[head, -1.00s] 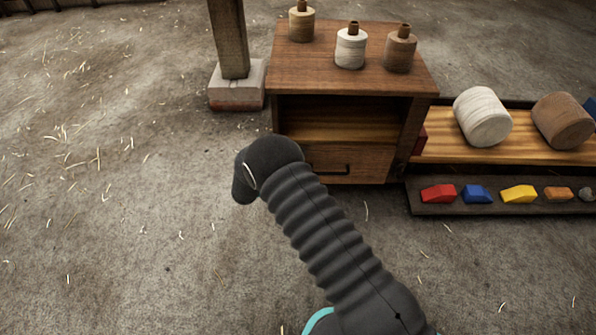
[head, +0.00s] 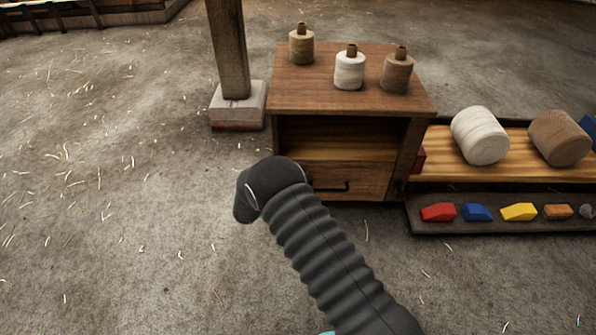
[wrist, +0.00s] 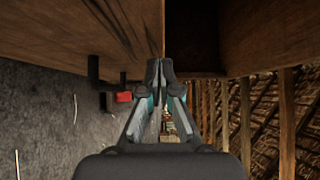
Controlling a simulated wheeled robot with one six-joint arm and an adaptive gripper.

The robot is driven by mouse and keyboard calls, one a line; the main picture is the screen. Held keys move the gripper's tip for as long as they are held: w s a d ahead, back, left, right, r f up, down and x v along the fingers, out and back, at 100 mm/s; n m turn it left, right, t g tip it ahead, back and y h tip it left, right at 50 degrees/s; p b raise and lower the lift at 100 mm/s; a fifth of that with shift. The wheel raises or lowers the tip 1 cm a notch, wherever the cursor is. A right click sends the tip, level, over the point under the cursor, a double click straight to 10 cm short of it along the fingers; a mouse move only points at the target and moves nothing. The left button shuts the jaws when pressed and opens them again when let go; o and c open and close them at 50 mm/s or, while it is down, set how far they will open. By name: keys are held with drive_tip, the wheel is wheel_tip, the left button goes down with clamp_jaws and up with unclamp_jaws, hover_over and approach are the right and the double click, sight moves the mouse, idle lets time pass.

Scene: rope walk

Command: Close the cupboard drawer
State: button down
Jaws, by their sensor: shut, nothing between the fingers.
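The cupboard (head: 350,105) is a brown wooden cabinet with an open shelf space above one drawer (head: 362,180). The drawer has a dark bar handle (head: 330,188); its left part is partly hidden by my arm. From the head view I cannot tell how far the drawer stands out. In the wrist view, my gripper (wrist: 158,66) is shut and empty, its fingertips close in front of wooden panels and a dark opening. A dark handle-like bar (wrist: 94,72) is left of the fingers. Contact with the wood cannot be told. The fingers are hidden in the head view.
Several thread spools, one of them white (head: 349,70), stand on the cupboard top. A post on a stone foot (head: 238,104) is to its left. On the right are a low bench (head: 440,160) with large rolls and a tray (head: 450,228) of coloured blocks. The left floor is clear.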

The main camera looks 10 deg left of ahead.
drive_tip(key=d+v, duration=0.1)
drive_tip(key=v, duration=1.1)
drive_tip(key=shift+s+p, duration=0.35)
drive_tip(key=shift+s, duration=0.15)
drive_tip(key=shift+d, duration=0.1)
